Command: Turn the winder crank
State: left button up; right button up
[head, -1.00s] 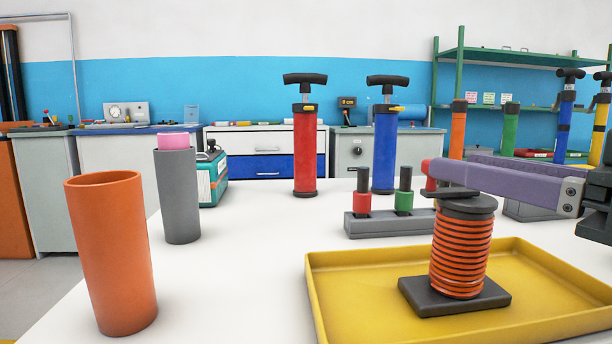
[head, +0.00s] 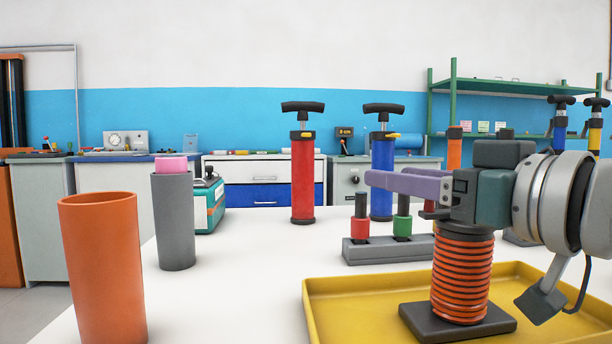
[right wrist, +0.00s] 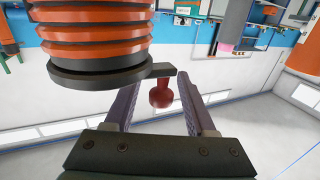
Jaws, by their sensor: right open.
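The winder is a column of orange coils (head: 462,275) on a dark square base inside a yellow tray. In the right wrist view, which looks upside down, its coils (right wrist: 95,40) fill the upper left. A dark crank arm (right wrist: 145,72) sticks out from its end cap, with a red knob (right wrist: 163,93). My right gripper (head: 388,183) is over the winder top, hiding much of the crank in the head view. In the right wrist view its purple fingers (right wrist: 157,100) are open, with the knob between them in the picture; no grip shows. My left gripper is not in view.
The yellow tray's rim (head: 345,285) surrounds the winder. A grey block (head: 370,252) with red and green plugs stands behind it. Red (head: 303,180) and blue (head: 382,170) pumps stand farther back. Orange (head: 103,270) and grey (head: 174,225) tubes are left; white tabletop between is clear.

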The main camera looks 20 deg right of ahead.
grip_shut()
dwell(0.4)
